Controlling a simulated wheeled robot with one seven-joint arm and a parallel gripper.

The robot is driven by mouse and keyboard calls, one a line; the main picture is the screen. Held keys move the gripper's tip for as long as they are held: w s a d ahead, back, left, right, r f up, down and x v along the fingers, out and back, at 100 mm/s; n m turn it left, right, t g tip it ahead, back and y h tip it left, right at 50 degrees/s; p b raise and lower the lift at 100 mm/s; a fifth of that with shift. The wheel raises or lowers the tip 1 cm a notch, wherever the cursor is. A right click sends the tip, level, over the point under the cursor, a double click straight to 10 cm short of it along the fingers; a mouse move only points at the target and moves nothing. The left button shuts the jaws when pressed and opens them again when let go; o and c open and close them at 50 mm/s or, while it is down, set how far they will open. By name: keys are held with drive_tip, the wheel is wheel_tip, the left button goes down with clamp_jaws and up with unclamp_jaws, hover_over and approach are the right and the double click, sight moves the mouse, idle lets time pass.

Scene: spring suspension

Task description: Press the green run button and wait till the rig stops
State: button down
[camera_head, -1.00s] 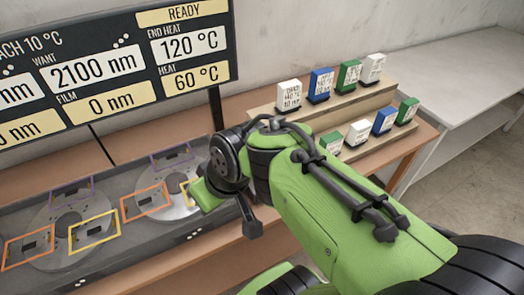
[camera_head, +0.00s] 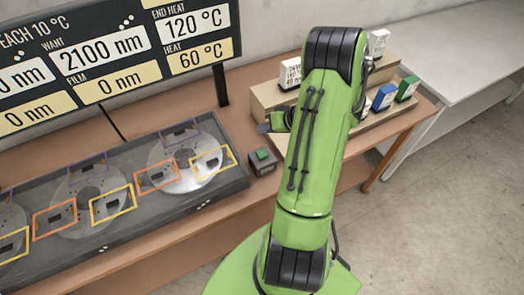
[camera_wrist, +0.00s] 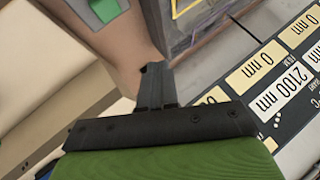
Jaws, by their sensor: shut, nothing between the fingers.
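The green run button (camera_head: 263,154) sits on top of a small dark box (camera_head: 264,167) on the brown bench, just right of the rig. In the wrist view the button (camera_wrist: 105,9) shows at the top left, partly cut off. My gripper (camera_head: 264,127) is behind and above the button box, apart from it, partly hidden by my green arm. In the wrist view my gripper's fingers (camera_wrist: 155,72) are together with nothing between them. The rig (camera_head: 130,215) is a grey tray with round discs and coloured frames. Its display (camera_head: 110,55) reads film 0 nm, heat 60 °C.
A stepped wooden rack (camera_head: 270,97) with white, blue and green boxes stands right of the button, partly behind my arm. A dark display post (camera_head: 220,84) rises left of it. A white table (camera_head: 465,70) is at the right.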

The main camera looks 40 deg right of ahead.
sight(265, 153)
drive_tip(key=shift+f, duration=0.15)
wheel_tip(265, 153, down, 8)
drive_tip(key=b, duration=0.6)
drive_tip(key=shift+f, duration=0.25)
drive_tip(key=shift+f+b, duration=0.1)
drive_tip(key=shift+b, duration=0.2)
idle(1.2)
drive_tip(key=shift+f+b, duration=0.45)
drive_tip(key=shift+b, duration=0.25)
drive_tip(key=shift+f+b, duration=0.55)
drive_tip(key=shift+b, duration=0.1)
idle(0.4)
drive_tip(key=shift+r, duration=0.15)
drive_tip(key=shift+r+p, duration=0.6)
drive_tip(key=shift+r, duration=0.3)
